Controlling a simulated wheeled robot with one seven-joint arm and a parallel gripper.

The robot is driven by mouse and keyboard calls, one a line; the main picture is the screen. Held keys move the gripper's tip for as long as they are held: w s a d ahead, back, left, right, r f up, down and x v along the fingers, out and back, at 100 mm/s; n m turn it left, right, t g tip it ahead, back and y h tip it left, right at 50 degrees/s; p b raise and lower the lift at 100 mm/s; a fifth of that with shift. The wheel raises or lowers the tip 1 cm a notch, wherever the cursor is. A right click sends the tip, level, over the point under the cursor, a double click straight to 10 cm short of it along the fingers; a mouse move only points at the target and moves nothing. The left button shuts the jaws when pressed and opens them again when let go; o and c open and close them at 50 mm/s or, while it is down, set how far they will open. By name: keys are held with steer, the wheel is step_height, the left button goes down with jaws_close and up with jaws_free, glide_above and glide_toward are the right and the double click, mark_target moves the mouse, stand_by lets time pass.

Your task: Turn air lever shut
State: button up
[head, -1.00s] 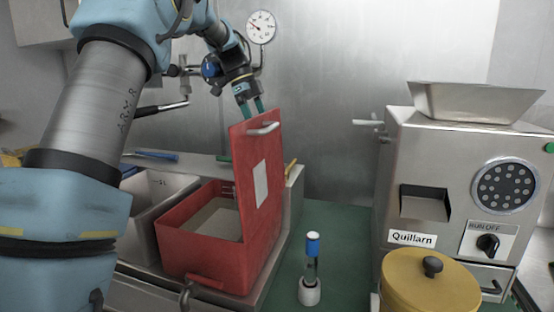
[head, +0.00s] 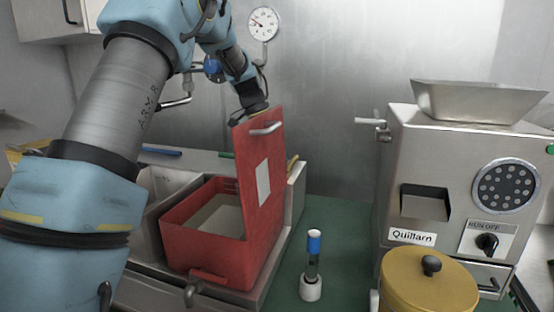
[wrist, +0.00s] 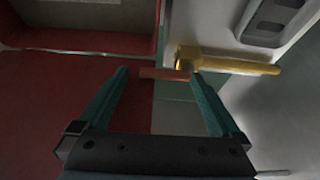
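A yellow lever (wrist: 235,65) with a brass-coloured fitting shows ahead of the fingertips in the wrist view, with a short orange-brown bar beside it. I take it to be the air lever, but no label confirms this. In the head view, a small yellow tip (head: 292,161) shows just behind the raised red lid. My gripper (wrist: 158,73) is open, its two green fingers apart. The bar lies across the gap near the tips; I cannot tell whether they touch it. In the head view my gripper is behind the lid's top edge and its fingers are hidden.
The red box (head: 205,250) has its lid (head: 258,190) standing upright, close to my gripper. A pressure gauge (head: 263,23) and piping are on the back wall.

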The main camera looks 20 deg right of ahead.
jaws_close()
stand_by(0.6)
